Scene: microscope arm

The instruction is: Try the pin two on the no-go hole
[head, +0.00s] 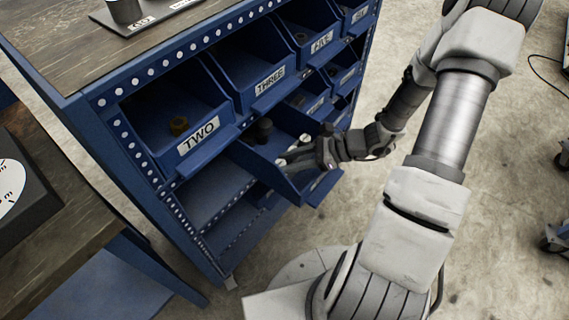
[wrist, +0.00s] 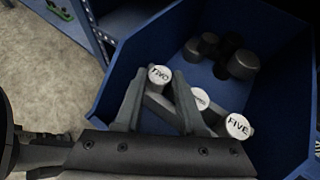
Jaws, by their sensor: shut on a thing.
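My gripper (head: 295,157) reaches into an open blue bin (head: 290,182) in the lower row of the rack in the head view. In the wrist view my gripper (wrist: 160,92) is shut on pin two (wrist: 160,74), whose white round end reads TWO. The pin is still inside the bin. A pin marked FIVE (wrist: 238,126) lies to the right of the fingers. Another white-ended pin (wrist: 201,98) is partly hidden behind the right finger. I cannot make out a no-go hole; a grey plate with small labels (head: 165,14) lies on the rack top, cut off by the frame.
The blue rack (head: 150,150) holds several labelled bins, among them TWO (head: 199,135) and THREE (head: 270,80). Dark round pieces (wrist: 220,55) sit deeper in the bin. A dark cylinder (head: 125,10) stands on the plate. A dark box with a white dial (head: 12,185) is at left.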

